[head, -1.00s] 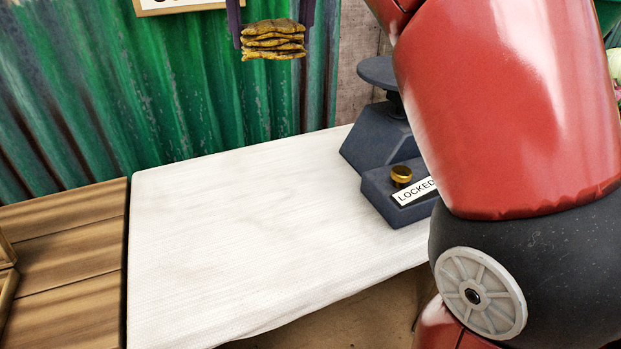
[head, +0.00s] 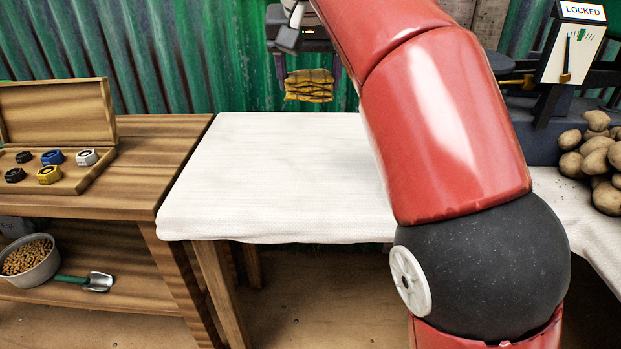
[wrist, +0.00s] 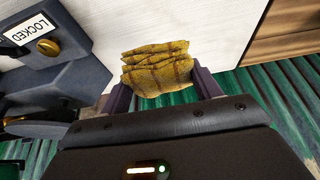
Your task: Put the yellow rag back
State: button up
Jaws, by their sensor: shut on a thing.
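The yellow rag (head: 309,85) is a folded, rumpled cloth with darker stripes. It hangs in the air near the green wall, over the back edge of the white-covered table. My gripper (head: 307,75) is shut on it, with purple fingers on both sides. In the wrist view the rag (wrist: 156,68) sits between the fingertips of my gripper (wrist: 160,84), and the white cloth shows beyond it. The rag looks apart from the table.
The white-covered table (head: 270,160) is bare in its middle. A scale marked LOCKED (head: 572,50) and a potato pile (head: 597,160) stand at right. A wooden bench (head: 150,150) at left holds an open weight box (head: 75,185); below are a bowl (head: 30,262) and a scoop (head: 97,282).

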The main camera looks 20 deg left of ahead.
aim_at(310, 177)
notch_tip(310, 177, down, 16)
jog(key=b, duration=0.6)
jog(key=shift+f, duration=0.25)
jog(key=shift+f, duration=0.1)
jog(key=o, duration=1)
jog(key=shift+c, duration=0.2)
